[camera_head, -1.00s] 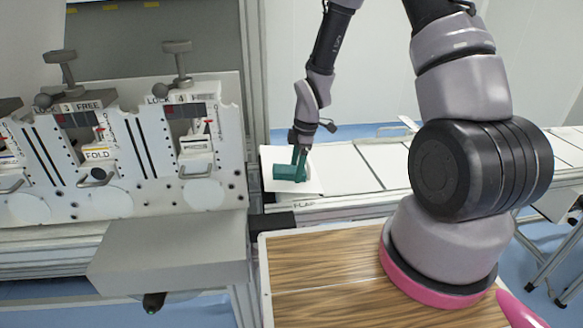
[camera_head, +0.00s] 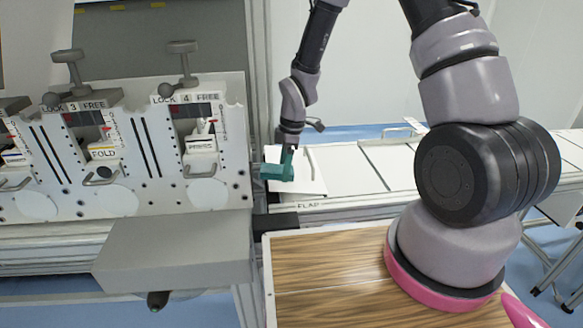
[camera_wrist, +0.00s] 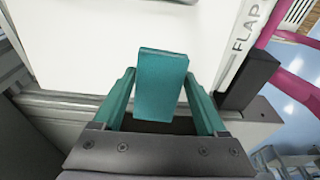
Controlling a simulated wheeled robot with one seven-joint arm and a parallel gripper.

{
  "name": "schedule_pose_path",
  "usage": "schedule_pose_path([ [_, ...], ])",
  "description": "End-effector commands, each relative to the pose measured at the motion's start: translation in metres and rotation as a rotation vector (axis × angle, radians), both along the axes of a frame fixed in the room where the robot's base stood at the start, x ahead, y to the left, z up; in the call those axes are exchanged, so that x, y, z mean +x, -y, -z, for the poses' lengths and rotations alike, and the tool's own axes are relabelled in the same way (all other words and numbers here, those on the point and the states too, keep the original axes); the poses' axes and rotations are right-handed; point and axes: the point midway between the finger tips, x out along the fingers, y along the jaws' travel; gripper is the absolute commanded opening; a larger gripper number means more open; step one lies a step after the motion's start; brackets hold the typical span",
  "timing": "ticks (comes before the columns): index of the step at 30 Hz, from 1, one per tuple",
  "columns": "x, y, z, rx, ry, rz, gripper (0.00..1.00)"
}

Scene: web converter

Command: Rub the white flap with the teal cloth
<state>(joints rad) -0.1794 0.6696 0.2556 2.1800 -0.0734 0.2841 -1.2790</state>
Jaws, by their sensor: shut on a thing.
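The teal cloth (camera_head: 276,172) is a folded block held in my gripper (camera_head: 287,158), at the left side of the white flap (camera_head: 312,186). In the wrist view, the cloth (camera_wrist: 160,82) sits between the two teal fingers of my gripper (camera_wrist: 163,100). The white flap (camera_wrist: 110,35) fills the upper part of that view, beyond the cloth. It is a flat white panel beside a strip marked FLAP. I cannot tell whether the cloth touches it. The cloth hides part of the flap.
A white panel with lock levers (camera_head: 180,65) and slots stands close on the left. A grey box (camera_head: 175,252) juts out below it. White conveyor plates (camera_head: 350,160) run right from the flap. A wooden worktop (camera_head: 330,280) lies in front. A black block (camera_wrist: 250,80) stands beside the flap.

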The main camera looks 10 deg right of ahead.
Motion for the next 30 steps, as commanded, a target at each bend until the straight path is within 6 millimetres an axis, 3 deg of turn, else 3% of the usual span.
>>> schedule_pose_path([
  [6, -0.001, -0.017, -0.001, 0.0, -0.001, -0.003, 0.0],
  [16, -0.001, -0.018, -0.003, 0.001, -0.001, -0.003, 0.0],
  [30, 0.001, -0.009, -0.049, 0.002, 0.002, -0.002, 0.0],
])
